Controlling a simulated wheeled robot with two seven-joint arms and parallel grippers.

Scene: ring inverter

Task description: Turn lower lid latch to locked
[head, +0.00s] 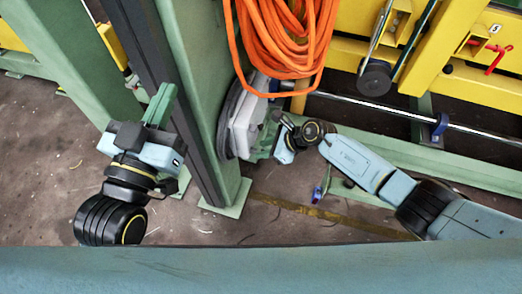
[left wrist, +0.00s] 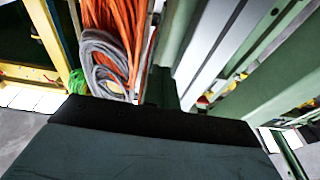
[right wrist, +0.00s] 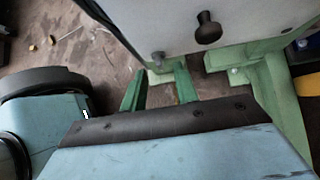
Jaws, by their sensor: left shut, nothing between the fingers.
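A pale grey-white lidded box (head: 241,122) is mounted on the green column in the head view. In the right wrist view its lid (right wrist: 170,22) fills the top, with a black round knob (right wrist: 208,28) and a small grey latch (right wrist: 158,58) at the lower edge. My right gripper (right wrist: 160,82) is open, its two green fingers apart below the small latch; I cannot tell whether they touch it. In the head view my right gripper (head: 266,143) is beside the box's lower right side. My left gripper (head: 161,104) is shut and empty, left of the column, away from the box.
A green column (head: 200,70) stands between my two grippers. An orange cable coil (head: 285,38) hangs above the box. A green bracket (right wrist: 262,85) lies right of my right fingers. Yellow beams (head: 460,90) and a metal rod stand at the right. Floor is open below.

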